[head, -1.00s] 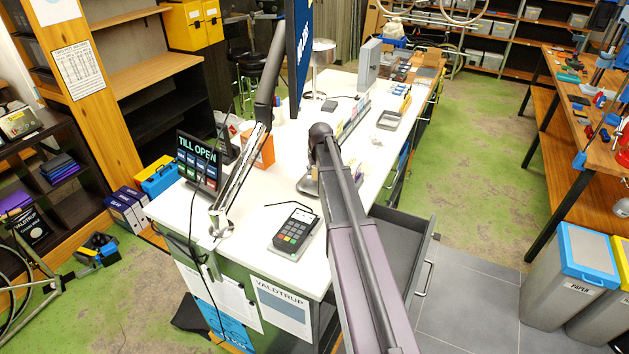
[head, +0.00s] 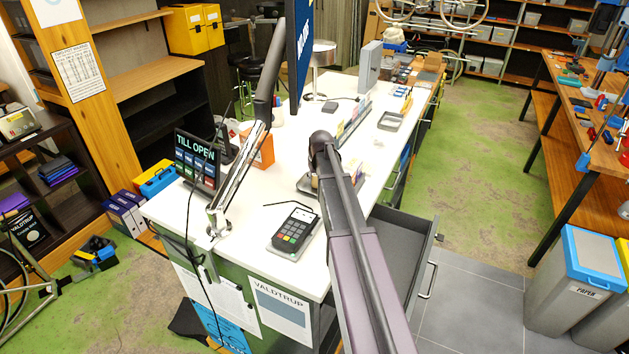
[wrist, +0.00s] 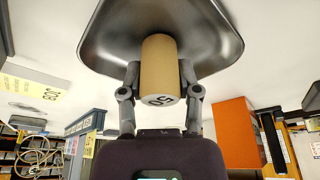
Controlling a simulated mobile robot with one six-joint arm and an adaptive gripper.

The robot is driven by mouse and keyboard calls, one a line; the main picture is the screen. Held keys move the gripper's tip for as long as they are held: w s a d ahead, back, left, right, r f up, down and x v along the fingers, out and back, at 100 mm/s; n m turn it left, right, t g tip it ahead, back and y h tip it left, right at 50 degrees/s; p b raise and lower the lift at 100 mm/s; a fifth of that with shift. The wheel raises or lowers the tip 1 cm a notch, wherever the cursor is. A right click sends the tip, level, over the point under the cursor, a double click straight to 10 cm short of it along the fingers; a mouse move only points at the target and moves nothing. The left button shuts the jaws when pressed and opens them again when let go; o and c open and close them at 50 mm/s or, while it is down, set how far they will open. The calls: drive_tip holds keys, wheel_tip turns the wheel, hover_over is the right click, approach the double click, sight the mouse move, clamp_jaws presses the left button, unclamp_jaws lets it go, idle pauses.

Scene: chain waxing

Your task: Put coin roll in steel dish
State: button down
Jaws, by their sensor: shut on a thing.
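The coin roll (wrist: 160,72) is a tan paper cylinder with a dark number on its near end. In the wrist view my gripper (wrist: 160,80) is shut on it, one finger on each side. The steel dish (wrist: 105,30), shiny and dark grey with a wide rim, fills the top of the wrist view, right beyond the roll's far end. I cannot tell whether roll and dish touch. In the head view the dish (head: 304,187) shows only in part on the white counter; my arm hides most of it, and hides the gripper.
A card terminal (head: 295,231) sits at the counter's near end. An orange box (head: 262,150) and a till display (head: 196,160) stand to the left. A grey tray (head: 391,121) lies farther back. An open drawer (head: 402,250) juts out on the right.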

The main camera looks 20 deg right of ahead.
drive_tip(key=shift+f, duration=0.2)
drive_tip(key=shift+c, duration=1.5)
unclamp_jaws()
drive_tip(key=shift+r, duration=0.1)
drive_tip(key=shift+r, duration=0.15)
drive_tip(key=p+v, duration=1.1)
drive_tip(key=v, duration=0.1)
drive_tip(key=shift+s+a, duration=0.1)
drive_tip(key=s+a+n+g, duration=0.1)
drive_tip(key=s+a+g, duration=0.2)
drive_tip(key=s+a, duration=1.9)
drive_tip(key=shift+s+f, duration=0.45)
drive_tip(key=shift+s, duration=0.2)
drive_tip(key=shift+a, duration=0.1)
